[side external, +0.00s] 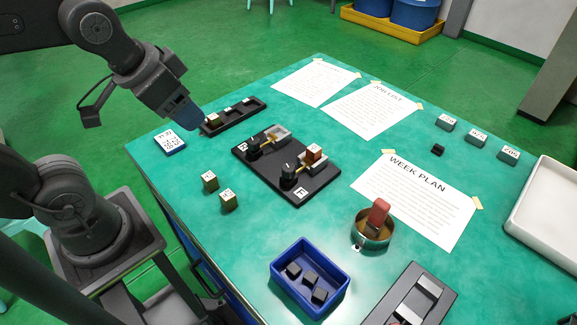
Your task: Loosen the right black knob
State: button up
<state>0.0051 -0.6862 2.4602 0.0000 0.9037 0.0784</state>
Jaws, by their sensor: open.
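A black fixture plate (279,187) lies on the green table and bears two clamp stations, each with an upright black knob. The right black knob (288,174) stands at the nearer station, beside a clamp seat holding an orange-brown block (313,154). The left black knob (254,148) stands at the farther station, by a pale clamp seat (278,133). My gripper (190,120) is open and empty, above the table's left edge area, up and left of both knobs. Its jaws look blue and are seen small. It touches neither knob.
A black tray (238,119) with small blocks lies close to my gripper. A blue-white tag block (169,142), two small cubes (210,181), a blue bin (309,276), a metal cup (372,238) and paper sheets (420,195) surround the fixture. Table between cubes and plate is clear.

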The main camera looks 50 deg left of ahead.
jog(key=w+m+g, duration=0.2)
jog(key=w+m, duration=0.3)
jog(key=w, duration=0.2)
jog(key=m+g, duration=0.3)
jog(key=m, duration=0.8)
send_over(288, 167)
notch_tip(288, 167, down, 12)
notch_tip(288, 167, down, 14)
jog(key=shift+r, duration=0.25)
jog(key=c, duration=0.9)
